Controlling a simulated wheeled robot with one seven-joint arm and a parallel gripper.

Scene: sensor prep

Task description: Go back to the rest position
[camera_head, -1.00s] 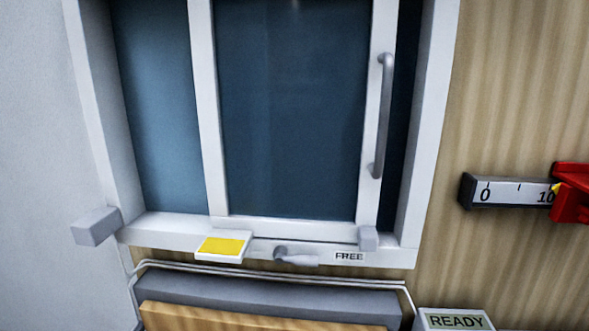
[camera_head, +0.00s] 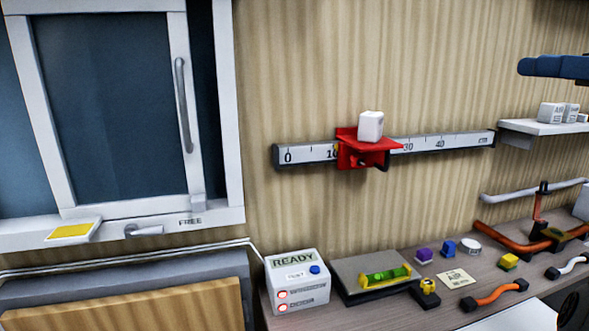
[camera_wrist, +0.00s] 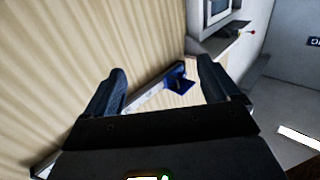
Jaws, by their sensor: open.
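My gripper (camera_wrist: 160,85) is open in the wrist view, its two dark blue fingers spread with nothing held between them. Beyond them, a rail runs along the wood-grain wall with a small blue bracket (camera_wrist: 180,82) on it, apart from the fingers. In the head view, a dark blue shape juts in at the upper right edge; it looks like part of my gripper, but its tips cannot be told clearly.
A red carriage (camera_head: 368,150) bearing a white block (camera_head: 370,126) sits on a wall scale (camera_head: 440,143). Below, a counter (camera_head: 440,262) carries a READY box (camera_head: 296,280), a level (camera_head: 386,277) and several small parts. A sliding window (camera_head: 110,110) is at left.

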